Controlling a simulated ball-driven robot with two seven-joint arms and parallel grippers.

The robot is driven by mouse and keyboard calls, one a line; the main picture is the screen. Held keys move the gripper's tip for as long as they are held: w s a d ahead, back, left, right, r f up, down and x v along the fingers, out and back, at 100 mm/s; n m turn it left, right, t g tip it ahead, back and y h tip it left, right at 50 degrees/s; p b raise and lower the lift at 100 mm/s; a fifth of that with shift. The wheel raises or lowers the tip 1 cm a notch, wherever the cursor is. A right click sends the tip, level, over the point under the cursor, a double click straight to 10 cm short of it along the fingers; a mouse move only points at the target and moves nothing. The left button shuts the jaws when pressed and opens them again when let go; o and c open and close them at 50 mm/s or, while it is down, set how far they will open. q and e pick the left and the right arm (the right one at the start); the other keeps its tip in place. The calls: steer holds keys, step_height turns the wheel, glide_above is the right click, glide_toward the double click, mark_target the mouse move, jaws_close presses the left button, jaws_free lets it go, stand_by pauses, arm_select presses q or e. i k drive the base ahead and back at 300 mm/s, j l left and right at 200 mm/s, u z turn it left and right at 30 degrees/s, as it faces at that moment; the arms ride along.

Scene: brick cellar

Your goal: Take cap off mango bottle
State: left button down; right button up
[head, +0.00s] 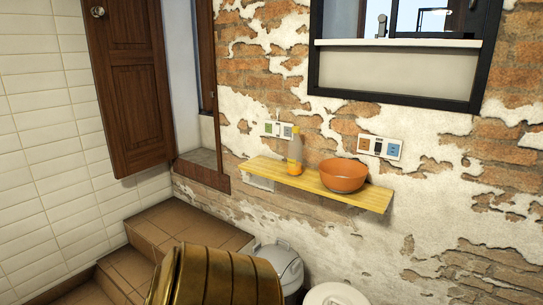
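Neither of my grippers is in view, and nothing touches the bottle.
An orange bowl (343,178) sits on the shelf, right of the bottle. A brown-gold ribbed rounded object (215,277) fills the bottom foreground. Tiled steps (190,222) rise at left.

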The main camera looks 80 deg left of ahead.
mark_target(295, 145)
steer(key=u, duration=2.35)
